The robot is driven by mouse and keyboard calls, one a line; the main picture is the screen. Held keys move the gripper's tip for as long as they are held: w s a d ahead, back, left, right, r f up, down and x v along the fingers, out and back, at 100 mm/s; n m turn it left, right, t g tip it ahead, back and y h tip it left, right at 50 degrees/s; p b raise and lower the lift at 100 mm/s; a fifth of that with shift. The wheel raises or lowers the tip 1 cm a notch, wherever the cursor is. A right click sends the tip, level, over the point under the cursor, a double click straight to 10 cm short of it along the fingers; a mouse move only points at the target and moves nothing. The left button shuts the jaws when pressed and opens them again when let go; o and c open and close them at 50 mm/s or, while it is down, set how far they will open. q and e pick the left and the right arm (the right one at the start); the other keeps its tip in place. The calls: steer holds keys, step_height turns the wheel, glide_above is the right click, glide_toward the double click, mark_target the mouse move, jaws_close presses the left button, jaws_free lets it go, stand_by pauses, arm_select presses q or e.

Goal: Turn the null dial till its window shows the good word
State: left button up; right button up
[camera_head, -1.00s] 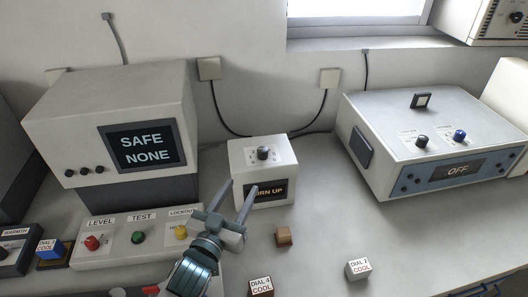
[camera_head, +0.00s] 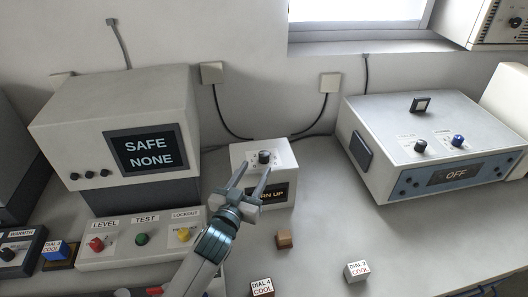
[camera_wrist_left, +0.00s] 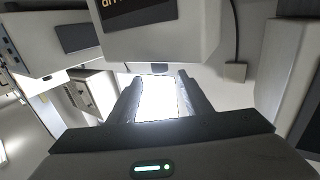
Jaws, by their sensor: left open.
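The small white box (camera_head: 280,150) in the middle of the bench has a dark dial (camera_head: 264,157) on its top. I cannot tell from the head view whether this is the null dial. Its front window (camera_head: 280,192) shows amber letters, of which "RN UP" is readable; my gripper hides the left end. My left gripper (camera_head: 252,178) is open and empty in front of the box, its fingers pointing up toward the dial. In the left wrist view the open fingers (camera_wrist_left: 158,90) hold nothing, with the white box (camera_wrist_left: 190,35) beyond them. My right gripper is not in view.
A monitor (camera_head: 115,100) at the left reads "SAFE NONE". A panel (camera_head: 100,255) below has red, green and yellow knobs. A large device (camera_head: 405,115) at the right reads "OFF". A brown block (camera_head: 284,239) and labelled blocks (camera_head: 357,271) lie in front.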

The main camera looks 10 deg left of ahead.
mark_target(262, 158)
arm_select(q)
steer(key=w, duration=0.2)
steer(key=w+d+p, duration=0.1)
steer(key=w, duration=0.5)
steer(key=shift+w+d+p, duration=0.1)
steer(key=shift+d+p, duration=0.05)
steer(key=shift+p, duration=0.15)
steer(key=c, duration=1.1)
